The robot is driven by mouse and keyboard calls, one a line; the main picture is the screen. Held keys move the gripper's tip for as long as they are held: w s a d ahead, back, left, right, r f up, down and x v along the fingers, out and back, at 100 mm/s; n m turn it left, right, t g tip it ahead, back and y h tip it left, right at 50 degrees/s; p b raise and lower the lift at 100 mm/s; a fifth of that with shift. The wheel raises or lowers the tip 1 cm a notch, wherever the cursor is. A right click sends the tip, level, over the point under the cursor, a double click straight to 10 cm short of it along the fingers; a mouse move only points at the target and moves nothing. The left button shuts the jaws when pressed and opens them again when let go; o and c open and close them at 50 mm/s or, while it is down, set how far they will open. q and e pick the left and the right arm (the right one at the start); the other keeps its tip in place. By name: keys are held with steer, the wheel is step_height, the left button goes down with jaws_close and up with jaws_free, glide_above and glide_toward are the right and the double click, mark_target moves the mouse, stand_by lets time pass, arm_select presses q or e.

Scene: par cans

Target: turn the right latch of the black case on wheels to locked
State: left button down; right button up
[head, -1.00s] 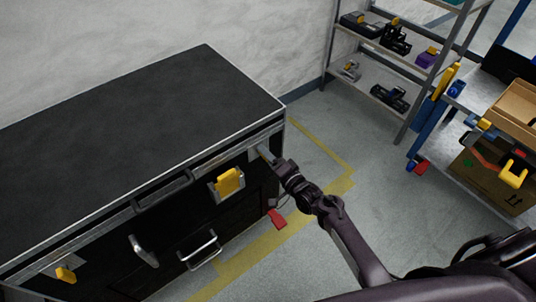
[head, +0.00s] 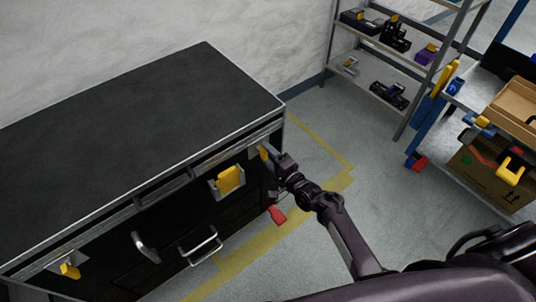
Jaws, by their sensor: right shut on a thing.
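The black case (head: 140,105) stands at the left with its long front side towards me. Its right latch (head: 264,152), a small yellow piece, is near the right end of the front, just under the lid edge. My right gripper (head: 271,155) reaches it from the right and is shut on it, hiding part of it. I cannot read from here whether the latch stands fully at locked. My left gripper is out of view.
Another yellow piece sits in a metal dish (head: 229,181) on the case front, and a yellow latch (head: 69,271) is at its left end. Silver handles (head: 201,246) stick out below. A red caster pedal (head: 277,214) shows at the floor. Shelves (head: 375,50) stand behind.

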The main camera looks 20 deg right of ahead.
steer(key=o, duration=1)
steer(key=v, duration=0.8)
steer(key=shift+p, duration=0.4)
